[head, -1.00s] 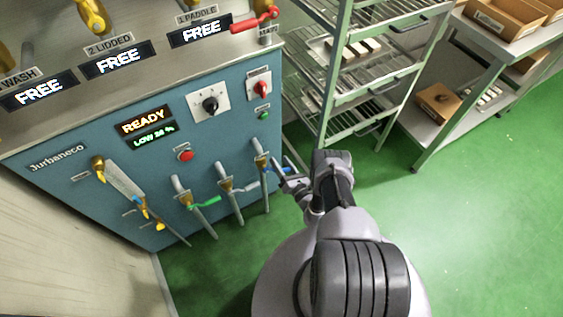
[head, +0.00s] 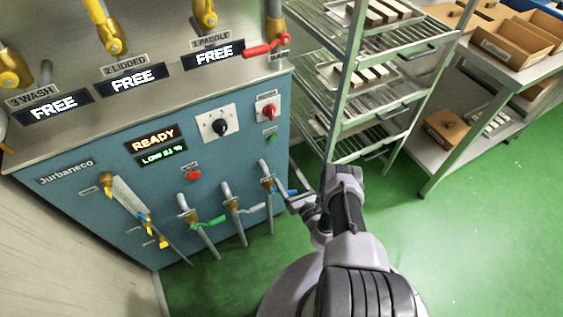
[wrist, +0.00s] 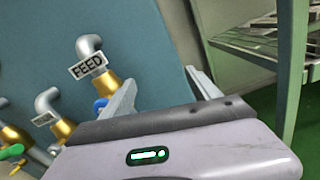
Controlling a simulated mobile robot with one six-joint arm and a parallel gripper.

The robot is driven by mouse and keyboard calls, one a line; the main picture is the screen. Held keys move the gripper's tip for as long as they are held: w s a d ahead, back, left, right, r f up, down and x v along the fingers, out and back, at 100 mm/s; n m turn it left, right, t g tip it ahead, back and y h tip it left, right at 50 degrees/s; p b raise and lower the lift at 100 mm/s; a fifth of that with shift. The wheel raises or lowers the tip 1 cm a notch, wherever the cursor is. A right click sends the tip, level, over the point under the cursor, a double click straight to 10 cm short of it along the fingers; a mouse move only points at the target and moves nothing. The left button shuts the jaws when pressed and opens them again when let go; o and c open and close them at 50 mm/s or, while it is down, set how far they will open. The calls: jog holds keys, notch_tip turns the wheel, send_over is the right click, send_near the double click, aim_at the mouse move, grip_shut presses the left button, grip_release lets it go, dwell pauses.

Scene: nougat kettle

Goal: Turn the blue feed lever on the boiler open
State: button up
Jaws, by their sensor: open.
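The blue feed lever (head: 284,192) sits on the rightmost pipe, low on the boiler's (head: 100,205) blue front. In the wrist view, part of the blue lever (wrist: 100,104) shows at the brass valve under the FEED label (wrist: 88,65). The rest of it is hidden behind my left finger. My gripper (wrist: 160,80) is open, its fingers reaching towards the boiler front just right of the valve. Nothing shows between the fingertips. In the head view my gripper (head: 292,197) is close to the lever's right end; whether they touch I cannot tell.
Green (head: 207,222), white (head: 248,209) and yellow (head: 146,220) levers are to the left. A red lever (head: 266,48) is on top. The lit display (head: 152,138) reads READY. A wire shelf rack (head: 345,125) stands close on the right. Green floor (head: 470,235) is open at right.

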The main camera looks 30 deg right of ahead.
jog(key=s+r+n+p, duration=0.1)
jog(key=s+n+p, duration=0.1)
jog(key=s, duration=1.5)
jog(key=w+a+r+n+g+y+p, duration=0.1)
jog(key=w+a+r+n+g+y, duration=0.1)
jog(key=r, duration=0.8)
jog(key=w+a+r+n+g+y+p, duration=0.1)
jog(key=w+a+r+n+g+y, duration=0.2)
jog(key=r+n+y, duration=0.4)
jog(key=w+a+r+n+g+y+p, duration=0.1)
jog(key=w+a+r+n+g+y, duration=0.2)
jog(key=r+n, duration=0.5)
notch_tip(320, 180, up, 7)
jog(key=w+g+y, duration=0.1)
jog(key=g, duration=0.1)
jog(key=shift+r+g+p, duration=0.15)
jog(key=shift+g+p, duration=0.2)
jog(key=shift+g, duration=0.05)
jog(key=shift+a, duration=0.1)
